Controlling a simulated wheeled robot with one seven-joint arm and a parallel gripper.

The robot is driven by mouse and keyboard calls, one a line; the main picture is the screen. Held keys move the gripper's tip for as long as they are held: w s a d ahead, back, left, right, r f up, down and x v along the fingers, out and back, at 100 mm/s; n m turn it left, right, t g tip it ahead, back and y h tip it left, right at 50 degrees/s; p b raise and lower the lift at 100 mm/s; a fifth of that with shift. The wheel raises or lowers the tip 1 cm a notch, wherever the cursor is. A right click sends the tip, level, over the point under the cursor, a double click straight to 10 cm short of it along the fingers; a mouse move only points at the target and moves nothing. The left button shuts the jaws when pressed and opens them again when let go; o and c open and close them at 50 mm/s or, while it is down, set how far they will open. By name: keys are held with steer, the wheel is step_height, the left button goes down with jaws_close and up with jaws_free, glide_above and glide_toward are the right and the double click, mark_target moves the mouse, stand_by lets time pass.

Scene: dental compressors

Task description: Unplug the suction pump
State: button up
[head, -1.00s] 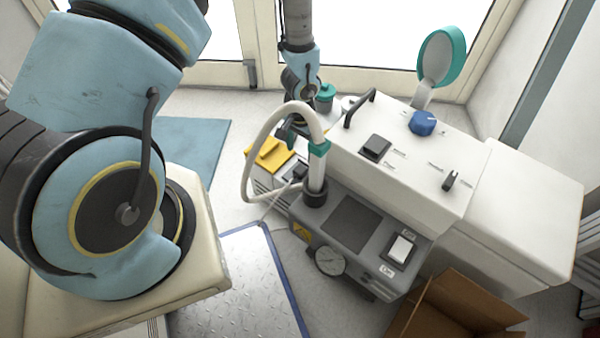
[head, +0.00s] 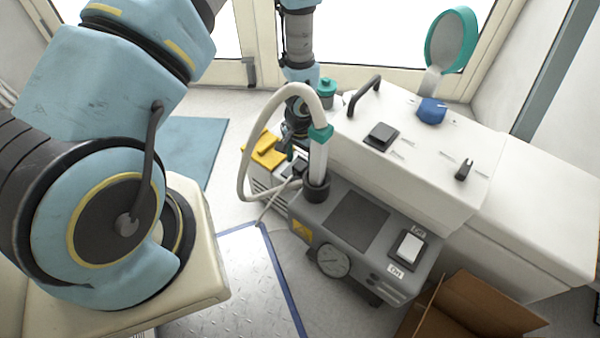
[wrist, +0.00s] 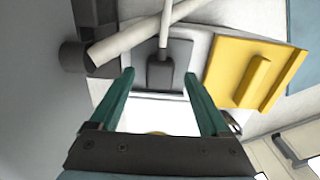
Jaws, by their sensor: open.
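The suction pump (head: 335,235) is a grey box with a round gauge, a switch on top and a thick white hose, standing on the floor at centre right. Behind it, a dark grey plug (wrist: 172,72) with a pale cable (wrist: 165,25) sits at a light outlet box, seen in the wrist view. My gripper (wrist: 158,76) is open and empty, with its two green fingers pointing towards the plug. In the head view, the hose and pump partly hide my gripper.
A yellow piece (head: 265,150) lies beside the outlet and close to the right finger (wrist: 255,75). The white hose (head: 247,150) loops close to my gripper. A white cabinet (head: 410,165) stands at right, and an open cardboard box (head: 470,305) stands in front.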

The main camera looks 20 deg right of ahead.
mark_target(300, 165)
steer(key=shift+f, duration=0.75)
stand_by(0.8)
steer(key=shift+c, duration=0.2)
jaws_close()
stand_by(0.4)
steer(key=shift+r, duration=0.1)
stand_by(0.4)
steer(key=shift+r+p, duration=2.45)
steer(key=shift+r, duration=0.5)
